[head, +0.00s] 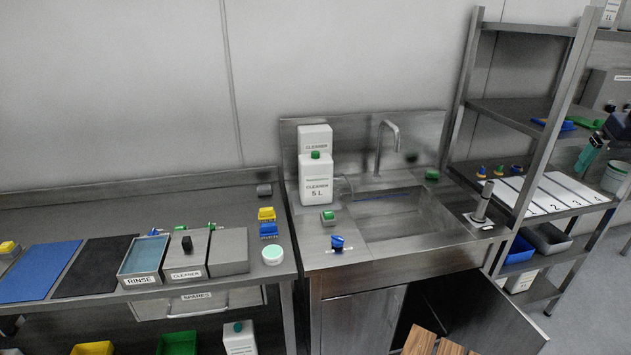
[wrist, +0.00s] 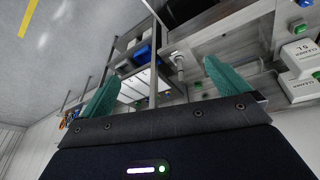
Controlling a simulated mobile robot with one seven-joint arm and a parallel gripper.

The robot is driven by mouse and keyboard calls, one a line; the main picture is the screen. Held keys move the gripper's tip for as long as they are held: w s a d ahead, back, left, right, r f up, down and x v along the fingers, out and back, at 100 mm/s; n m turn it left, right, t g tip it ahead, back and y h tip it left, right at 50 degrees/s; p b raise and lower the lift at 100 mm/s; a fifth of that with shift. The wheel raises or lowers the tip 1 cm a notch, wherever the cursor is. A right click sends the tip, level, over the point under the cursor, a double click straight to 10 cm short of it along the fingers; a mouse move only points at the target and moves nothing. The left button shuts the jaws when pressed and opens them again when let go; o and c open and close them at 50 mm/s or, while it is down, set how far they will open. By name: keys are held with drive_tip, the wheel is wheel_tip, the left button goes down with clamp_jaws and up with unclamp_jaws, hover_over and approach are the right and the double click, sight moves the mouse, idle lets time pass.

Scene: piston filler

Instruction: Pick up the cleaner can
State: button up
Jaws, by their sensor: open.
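A white cleaner can (head: 316,187) with a green cap, marked "CLEANER 5 L", stands upright on the left side of the steel sink top in the head view. It also shows at the right edge of the wrist view (wrist: 297,56), rotated and partly cut off. A white box marked "CLEANER" (head: 315,137) is behind and above it. My gripper (head: 590,151) is at the right edge of the head view, by the shelves, far from the can. In the wrist view its two teal fingers (wrist: 162,70) are wide apart with nothing held between them.
The sink basin (head: 400,214) and tap (head: 386,139) are right of the can. A small green-topped block (head: 328,217) and blue knob (head: 338,243) are in front. A cabinet door (head: 480,315) hangs open below. Another white can (head: 240,338) stands under the left bench.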

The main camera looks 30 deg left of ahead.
drive_tip(key=w+a+r+n+g+y, duration=0.1)
drive_tip(key=w+a+r+n, duration=0.15)
drive_tip(key=w+a, duration=0.55)
drive_tip(key=w+a+r+n+g, duration=0.15)
drive_tip(key=w+a+n, duration=0.35)
drive_tip(key=a, duration=0.5)
drive_tip(key=w+a+f+n+y, duration=0.15)
drive_tip(key=w+a, duration=0.25)
drive_tip(key=a, duration=0.6)
drive_tip(key=w+a+n, duration=0.3)
drive_tip(key=w+a, duration=0.2)
drive_tip(key=a, duration=0.6)
drive_tip(key=w+a+f+n+g, duration=0.1)
drive_tip(key=a+f+n+g, duration=0.15)
drive_tip(key=a, duration=0.65)
drive_tip(key=n+g+y, duration=0.1)
drive_tip(key=n+g, duration=0.3)
drive_tip(key=n, duration=0.4)
approach(313, 162)
drive_tip(key=w, duration=0.1)
drive_tip(key=w+a, duration=0.1)
drive_tip(key=w+f, duration=0.1)
drive_tip(key=shift+w+a, duration=0.3)
drive_tip(key=shift+x, duration=5.55)
drive_tip(key=shift+w, duration=0.15)
drive_tip(key=c, duration=1.8)
drive_tip(key=shift+a, duration=0.1)
drive_tip(key=shift+c, duration=0.8)
